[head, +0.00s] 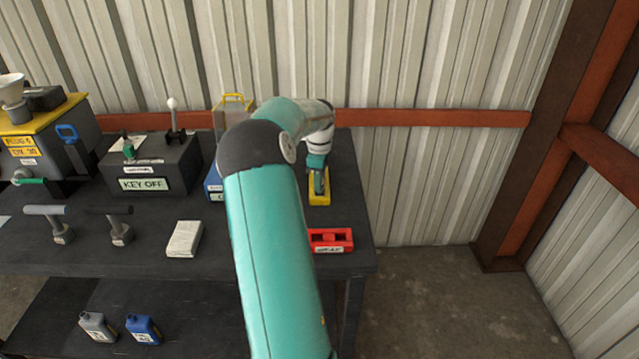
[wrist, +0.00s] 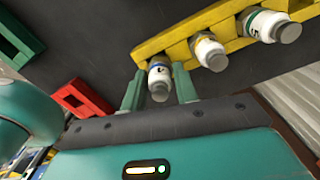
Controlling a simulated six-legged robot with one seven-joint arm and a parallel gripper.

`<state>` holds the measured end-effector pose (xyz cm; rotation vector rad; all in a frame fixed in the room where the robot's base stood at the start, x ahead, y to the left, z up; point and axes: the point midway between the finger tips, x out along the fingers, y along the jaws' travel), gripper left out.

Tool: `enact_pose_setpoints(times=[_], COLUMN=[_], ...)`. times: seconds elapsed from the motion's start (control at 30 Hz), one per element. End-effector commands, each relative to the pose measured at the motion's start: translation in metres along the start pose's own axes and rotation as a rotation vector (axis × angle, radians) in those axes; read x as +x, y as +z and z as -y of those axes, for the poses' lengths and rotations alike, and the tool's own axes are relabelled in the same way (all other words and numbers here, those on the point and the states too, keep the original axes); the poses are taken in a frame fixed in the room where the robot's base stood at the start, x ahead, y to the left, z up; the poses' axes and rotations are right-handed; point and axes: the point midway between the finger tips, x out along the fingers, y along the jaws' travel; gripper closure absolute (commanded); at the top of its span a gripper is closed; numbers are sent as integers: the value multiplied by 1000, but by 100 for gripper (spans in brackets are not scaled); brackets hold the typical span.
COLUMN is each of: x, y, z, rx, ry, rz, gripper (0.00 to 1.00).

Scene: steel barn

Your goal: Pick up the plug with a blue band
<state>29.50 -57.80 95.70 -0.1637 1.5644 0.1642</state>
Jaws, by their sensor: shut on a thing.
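The yellow rack (wrist: 190,32) holds three white plugs with grey ends in a row in the wrist view. The plug with a blue band (wrist: 159,72) is at the near left end, between the two green fingers of my gripper (wrist: 158,90), which is shut on it. It is still at the rack. A plug with a yellow band (wrist: 208,52) is in the middle, and a plug with a green band (wrist: 268,25) is at the right. In the head view my gripper (head: 318,180) is over the yellow rack (head: 320,200), and the plugs are mostly hidden.
A red holder (head: 331,240) lies on the dark bench (head: 205,267), nearer than the rack. A white block (head: 184,239) and a KEY OFF box (head: 150,165) stand to the left. Behind is a corrugated wall with a red-brown rail (head: 440,118).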

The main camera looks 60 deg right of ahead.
Motion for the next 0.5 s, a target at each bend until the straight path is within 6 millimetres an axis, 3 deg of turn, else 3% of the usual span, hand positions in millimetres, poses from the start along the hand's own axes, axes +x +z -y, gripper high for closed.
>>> enact_pose_setpoints(times=[0.17,0.5], x=[-25,-90], y=[0,0], z=[-1,-68], rx=[-1,-3], ry=[-4,-1], rz=[1,4], gripper=[94,94])
